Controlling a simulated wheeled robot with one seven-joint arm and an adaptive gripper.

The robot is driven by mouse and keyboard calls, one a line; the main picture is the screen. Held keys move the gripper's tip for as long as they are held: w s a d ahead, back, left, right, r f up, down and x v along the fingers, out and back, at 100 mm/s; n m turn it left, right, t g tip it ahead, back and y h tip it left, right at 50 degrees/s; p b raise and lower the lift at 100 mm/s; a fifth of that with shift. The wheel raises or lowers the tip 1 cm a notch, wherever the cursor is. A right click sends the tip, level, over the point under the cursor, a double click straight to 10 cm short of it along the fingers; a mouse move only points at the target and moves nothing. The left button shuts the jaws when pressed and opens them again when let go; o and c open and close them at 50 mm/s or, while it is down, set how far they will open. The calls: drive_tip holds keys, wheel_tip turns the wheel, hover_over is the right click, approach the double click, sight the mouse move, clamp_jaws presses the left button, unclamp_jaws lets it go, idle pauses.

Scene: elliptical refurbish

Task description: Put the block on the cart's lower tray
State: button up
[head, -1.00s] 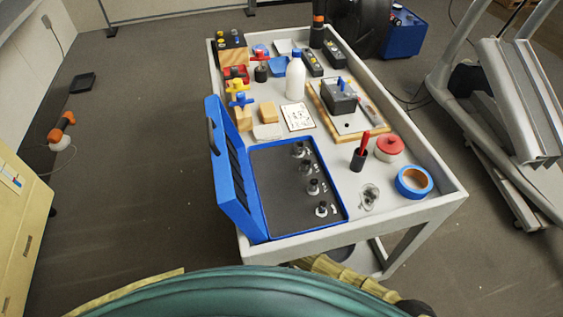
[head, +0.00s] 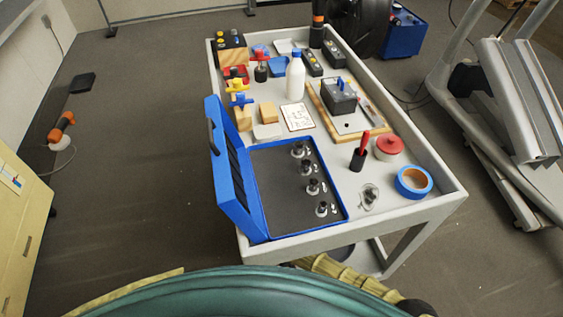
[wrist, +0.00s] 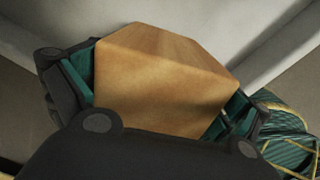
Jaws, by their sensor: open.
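In the wrist view, a plain wooden block (wrist: 165,85) lies between the two teal-padded fingers of my gripper (wrist: 162,100). The fingers are open around it; whether either pad touches the block I cannot tell. A pale grey surface (wrist: 190,18) with a raised edge at the right shows behind the block. In the head view, the cart (head: 340,232) stands ahead, and part of its lower tray (head: 372,260) shows below the top. My gripper and this block are hidden in the head view.
The cart's top holds an open blue case (head: 232,190), a white bottle (head: 295,75), blue tape (head: 413,182), two small wooden blocks (head: 268,112) and other items. A metal frame (head: 510,110) stands at the right. The floor left of the cart is mostly clear.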

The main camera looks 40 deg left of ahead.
wheel_tip(320, 180, up, 12)
drive_tip(key=shift+f, duration=0.2)
idle(0.4)
